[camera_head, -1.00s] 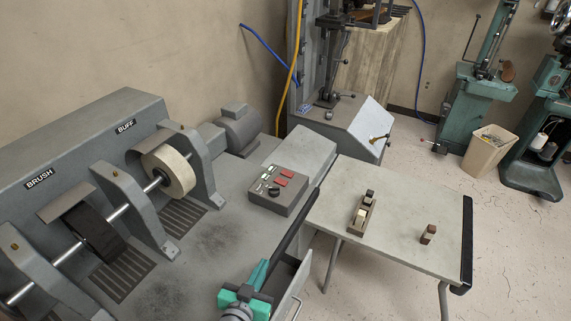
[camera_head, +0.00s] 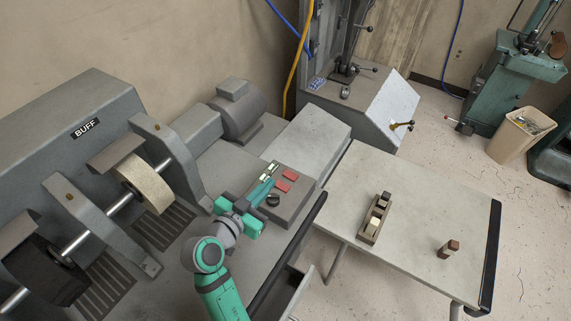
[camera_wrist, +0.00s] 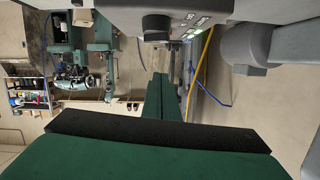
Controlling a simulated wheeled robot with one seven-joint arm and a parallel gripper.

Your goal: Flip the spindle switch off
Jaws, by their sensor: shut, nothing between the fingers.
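A grey control box (camera_head: 297,202) sits on the machine's bench, to the right of the buffing wheel. Its top carries small pale-green lit switches (camera_head: 268,169), two red plates (camera_head: 283,186) and a black knob (camera_head: 273,200). The labels are too small to tell which switch is the spindle one. My gripper (camera_head: 268,184) is shut and empty, its fingertips at the box's left side near the lit switches; I cannot tell whether they touch. In the wrist view the shut fingers (camera_wrist: 163,88) point toward the box, whose labelled face (camera_wrist: 190,18) shows at the top.
The buffing wheel (camera_head: 143,187) and brush wheel (camera_head: 45,270) stand left of my arm. A motor (camera_head: 238,110) stands behind the box. A side table (camera_head: 410,220) at the right holds a small wooden plane-like tool (camera_head: 375,222) and a small brown block (camera_head: 449,248).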

